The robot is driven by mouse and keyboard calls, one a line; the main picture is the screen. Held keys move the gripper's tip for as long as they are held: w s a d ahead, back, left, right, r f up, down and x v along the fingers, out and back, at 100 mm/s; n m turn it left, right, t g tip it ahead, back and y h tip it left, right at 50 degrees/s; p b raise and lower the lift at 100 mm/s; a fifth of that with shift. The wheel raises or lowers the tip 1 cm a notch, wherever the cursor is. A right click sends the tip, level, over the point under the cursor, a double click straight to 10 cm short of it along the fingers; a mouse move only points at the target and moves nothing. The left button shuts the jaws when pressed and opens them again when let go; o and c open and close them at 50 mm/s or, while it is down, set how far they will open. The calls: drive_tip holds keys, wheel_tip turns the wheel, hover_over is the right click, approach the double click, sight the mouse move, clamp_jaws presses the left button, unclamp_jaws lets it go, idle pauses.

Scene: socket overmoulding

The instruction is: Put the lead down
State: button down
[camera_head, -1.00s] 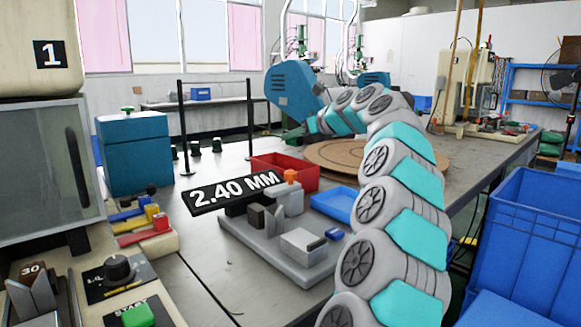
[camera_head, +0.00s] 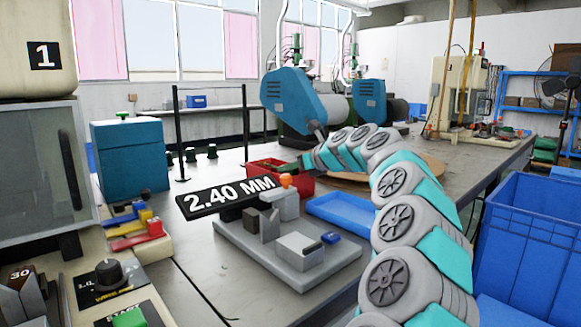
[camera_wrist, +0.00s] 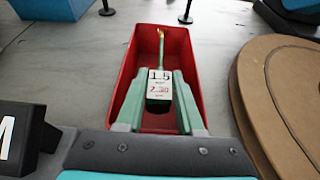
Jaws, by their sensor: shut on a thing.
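The lead (camera_wrist: 161,50) shows in the wrist view as a thin green cable with a yellowish far end and a white tag reading 1.5 and 2.30. My gripper (camera_wrist: 160,78) is shut on the lead near the tag, with a green finger on either side. The lead lies over the red bin (camera_wrist: 128,72), pointing along its length. In the head view my gripper (camera_head: 293,166) is at the red bin (camera_head: 304,187), and the lead is too small to make out. I cannot tell whether the lead touches the bin floor.
A grey fixture (camera_head: 290,255) with a 2.40 MM sign (camera_head: 230,197) stands in front of the bin. A blue tray (camera_head: 345,212) and a round wooden board (camera_wrist: 265,100) lie to the right. A teal box (camera_head: 130,160) stands at the left.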

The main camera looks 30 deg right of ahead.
drive_tip(key=shift+f, duration=0.45)
drive_tip(key=c, duration=0.5)
unclamp_jaws()
drive_tip(key=shift+r, duration=0.2)
drive_tip(key=shift+r, duration=0.15)
drive_tip(key=v, duration=1.2)
drive_tip(key=shift+r, duration=0.2)
